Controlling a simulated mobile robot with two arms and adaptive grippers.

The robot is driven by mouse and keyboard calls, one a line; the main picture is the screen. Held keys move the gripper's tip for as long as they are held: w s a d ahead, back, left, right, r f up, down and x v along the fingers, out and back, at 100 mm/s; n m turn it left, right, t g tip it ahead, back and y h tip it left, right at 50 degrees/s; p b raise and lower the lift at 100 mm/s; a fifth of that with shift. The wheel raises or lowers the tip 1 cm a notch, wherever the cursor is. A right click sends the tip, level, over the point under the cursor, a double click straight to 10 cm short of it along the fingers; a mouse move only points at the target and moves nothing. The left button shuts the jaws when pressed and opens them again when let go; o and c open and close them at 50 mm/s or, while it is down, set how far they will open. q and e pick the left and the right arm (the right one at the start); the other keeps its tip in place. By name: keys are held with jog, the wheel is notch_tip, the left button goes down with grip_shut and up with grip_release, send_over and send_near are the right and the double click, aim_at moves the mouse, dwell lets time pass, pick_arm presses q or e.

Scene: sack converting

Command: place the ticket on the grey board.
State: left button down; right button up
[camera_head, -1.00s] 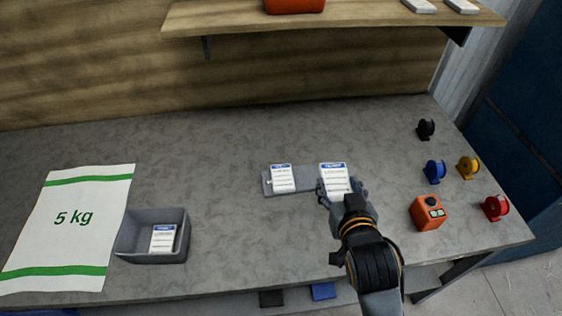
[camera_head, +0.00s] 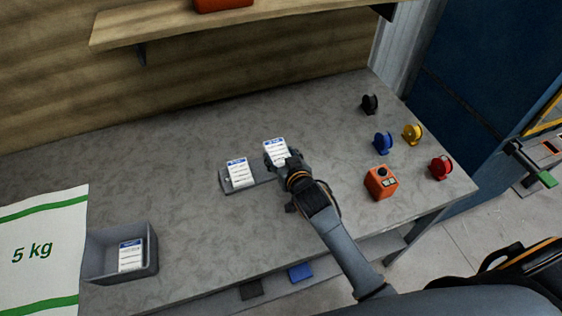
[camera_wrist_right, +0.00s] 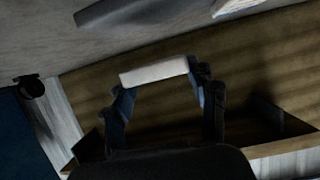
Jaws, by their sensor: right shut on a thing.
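My right gripper (camera_head: 284,166) is shut on a white ticket (camera_head: 275,150) with a blue header. It holds the ticket over the right end of the grey board (camera_head: 260,176); I cannot tell whether they touch. Another ticket (camera_head: 237,173) lies on the left part of the board. In the right wrist view the held ticket (camera_wrist_right: 153,72) shows as a pale strip across the fingertips. A further ticket (camera_head: 131,255) is in the grey bin (camera_head: 152,266) at the left. My left gripper is not in view.
A white 5 kg sack (camera_head: 38,250) lies left of the bin. Black (camera_head: 370,104), blue (camera_head: 383,142), yellow (camera_head: 413,133) and red (camera_head: 441,167) spools and an orange device (camera_head: 381,183) stand at the right. A shelf (camera_head: 250,25) hangs behind. The back middle is clear.

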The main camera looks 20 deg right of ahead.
jog(key=shift+w+d+f, duration=0.1)
jog(key=shift+w+f, duration=0.15)
notch_tip(320, 180, down, 2)
jog(key=shift+f, duration=0.15)
jog(key=shift+f+p, duration=0.3)
jog(key=shift+f, duration=0.2)
